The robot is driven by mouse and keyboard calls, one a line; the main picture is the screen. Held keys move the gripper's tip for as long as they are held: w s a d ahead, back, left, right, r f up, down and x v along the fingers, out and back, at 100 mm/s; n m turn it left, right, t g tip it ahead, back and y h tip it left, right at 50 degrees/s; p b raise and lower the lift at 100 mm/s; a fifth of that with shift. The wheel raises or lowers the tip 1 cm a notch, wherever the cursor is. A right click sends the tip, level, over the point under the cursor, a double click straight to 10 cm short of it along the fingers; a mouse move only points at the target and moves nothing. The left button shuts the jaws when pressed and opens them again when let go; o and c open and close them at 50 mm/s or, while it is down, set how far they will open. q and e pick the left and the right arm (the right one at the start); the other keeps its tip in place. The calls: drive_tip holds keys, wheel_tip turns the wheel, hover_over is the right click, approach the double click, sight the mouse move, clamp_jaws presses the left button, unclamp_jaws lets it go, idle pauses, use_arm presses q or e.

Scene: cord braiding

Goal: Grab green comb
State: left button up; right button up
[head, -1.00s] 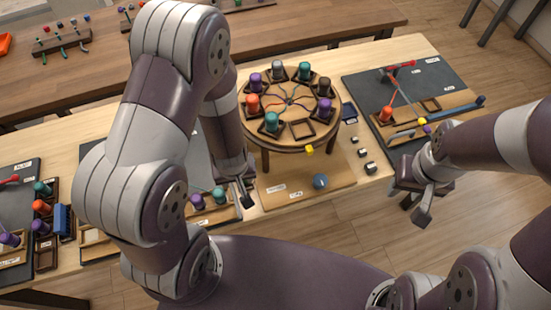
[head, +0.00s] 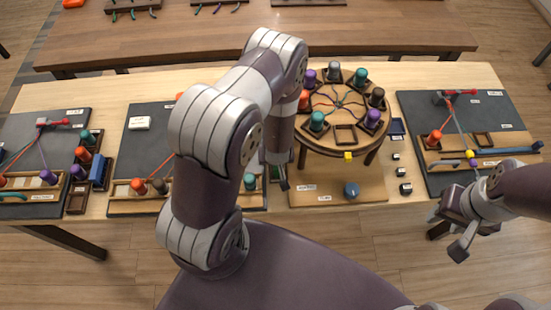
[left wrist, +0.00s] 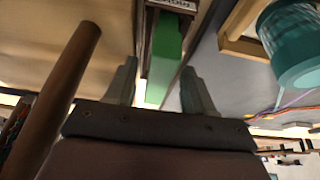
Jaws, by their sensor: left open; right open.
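The green comb (left wrist: 165,55) shows in the left wrist view as a flat green bar in a narrow dark holder with a white label. Its near end lies between the two fingers of my left gripper (left wrist: 160,88), which are apart on either side of it. I see no finger closed on it. In the head view my left gripper (head: 284,180) points down at the table, left of the round stand, and my arm covers much of that spot; I cannot make out the comb there. My right gripper (head: 457,228) is open and empty, in front of the table's right part.
A teal spool (left wrist: 290,45) is right of the comb in the left wrist view. The round braiding stand (head: 345,143) holds several coloured spools. A blue-grey ball (head: 351,190) sits on the board before it. Dark panels with spools (head: 470,115) lie on the table.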

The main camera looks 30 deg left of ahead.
use_arm(q)
drive_tip(key=shift+w+f, duration=0.1)
drive_tip(key=shift+d, duration=0.15)
drive_tip(key=c, duration=0.3)
clamp_jaws()
drive_tip(key=shift+r, duration=0.2)
